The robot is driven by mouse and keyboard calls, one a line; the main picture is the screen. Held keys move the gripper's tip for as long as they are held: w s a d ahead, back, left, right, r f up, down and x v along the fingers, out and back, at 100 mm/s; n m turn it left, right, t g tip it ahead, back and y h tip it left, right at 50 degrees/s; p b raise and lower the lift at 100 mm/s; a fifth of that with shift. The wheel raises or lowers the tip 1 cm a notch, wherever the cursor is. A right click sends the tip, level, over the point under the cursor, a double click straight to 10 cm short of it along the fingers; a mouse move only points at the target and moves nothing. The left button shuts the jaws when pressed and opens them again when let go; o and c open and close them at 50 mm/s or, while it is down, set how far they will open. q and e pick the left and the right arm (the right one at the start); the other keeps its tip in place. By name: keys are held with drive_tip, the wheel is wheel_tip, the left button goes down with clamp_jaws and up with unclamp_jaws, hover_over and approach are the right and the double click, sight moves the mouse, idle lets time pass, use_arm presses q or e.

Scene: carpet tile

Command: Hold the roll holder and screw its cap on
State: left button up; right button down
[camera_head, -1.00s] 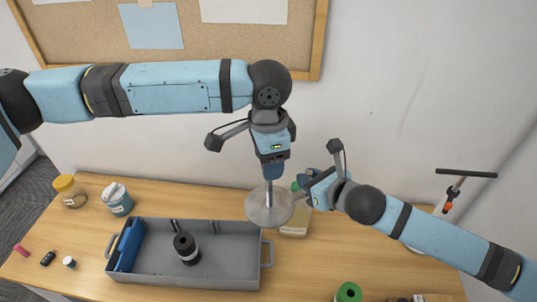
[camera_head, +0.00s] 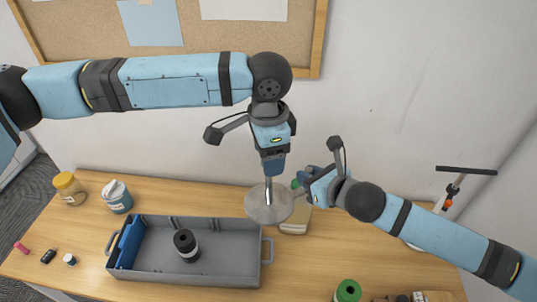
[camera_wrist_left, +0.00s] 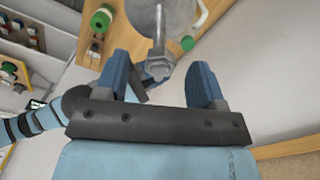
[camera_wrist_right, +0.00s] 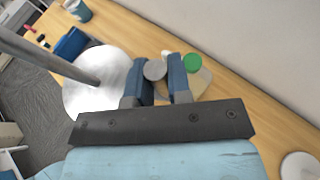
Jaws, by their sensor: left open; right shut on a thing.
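The roll holder has a round grey disc base (camera_head: 270,207) with a thin metal rod standing up from it. In the left wrist view a faceted metal cap (camera_wrist_left: 158,68) sits at the rod's top; how tightly it is seated cannot be told. My left gripper (camera_head: 272,166) points down over the rod's top. Its fingers (camera_wrist_left: 160,82) are apart on either side of the cap, without clear contact. My right gripper (camera_head: 303,185) is beside the disc, shut on a small round grey part (camera_wrist_right: 154,70) at the disc's edge. The disc also shows in the right wrist view (camera_wrist_right: 88,100).
A grey open toolbox (camera_head: 225,275) with a black-and-white roll (camera_head: 186,244) stands left of the disc. Jars stand at the table's back left. A green roll (camera_head: 348,291) is at front right.

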use_arm(q)
wheel_tip(320, 180, up, 11)
drive_tip(key=shift+r, duration=0.15)
idle(0.6)
